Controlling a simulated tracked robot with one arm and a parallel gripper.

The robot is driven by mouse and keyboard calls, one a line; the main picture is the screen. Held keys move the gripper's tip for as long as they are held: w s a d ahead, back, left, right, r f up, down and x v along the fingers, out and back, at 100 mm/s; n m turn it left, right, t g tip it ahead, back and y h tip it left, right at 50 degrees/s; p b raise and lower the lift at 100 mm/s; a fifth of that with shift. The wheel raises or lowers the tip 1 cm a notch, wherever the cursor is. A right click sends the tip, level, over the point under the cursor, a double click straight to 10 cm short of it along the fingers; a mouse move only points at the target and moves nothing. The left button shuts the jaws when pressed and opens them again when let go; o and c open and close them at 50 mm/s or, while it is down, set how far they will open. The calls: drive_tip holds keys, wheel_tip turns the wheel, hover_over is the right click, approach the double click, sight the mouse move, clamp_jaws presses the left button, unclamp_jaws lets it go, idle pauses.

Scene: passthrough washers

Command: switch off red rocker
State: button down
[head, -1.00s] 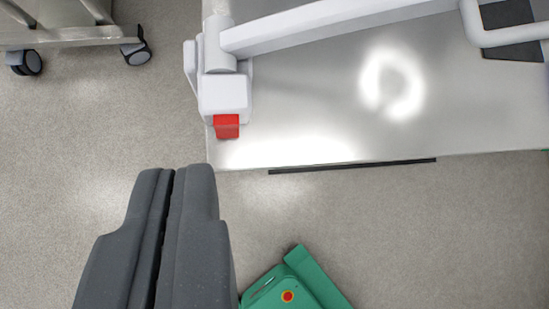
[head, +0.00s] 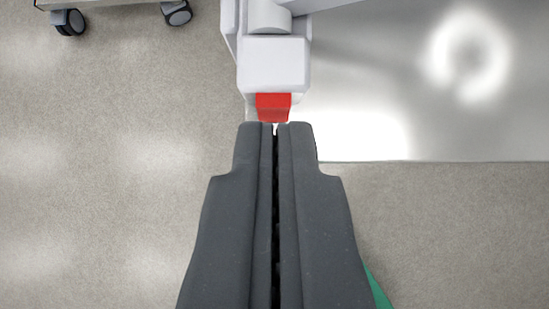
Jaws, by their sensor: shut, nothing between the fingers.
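The red rocker (head: 273,106) sits on the near face of a white housing (head: 274,64) at the corner of a shiny metal surface. My gripper (head: 275,128) is dark grey, with its two fingers shut side by side and nothing between them. Its tips lie just below the rocker in the picture, almost in line with its middle. I cannot tell whether the tips touch it. The lower edge of the rocker is close to the fingertips.
The metal surface (head: 375,110) spreads to the right of the housing. A wheeled cart (head: 120,5) stands at the top left, its castors on the floor. A bit of a green thing (head: 378,290) shows at the lower right of my gripper. The speckled floor at the left is open.

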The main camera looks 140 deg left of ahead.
hover_over(275, 93)
drive_tip(key=s, duration=0.1)
wheel_tip(275, 93, down, 6)
drive_tip(key=f, duration=0.2)
drive_tip(key=a+f, duration=0.1)
drive_tip(key=shift+s, duration=0.35)
drive_tip(key=shift+a+f, duration=0.1)
drive_tip(key=shift+f, duration=0.15)
drive_tip(key=shift+f+b, duration=0.1)
drive_tip(key=shift+b, duration=0.25)
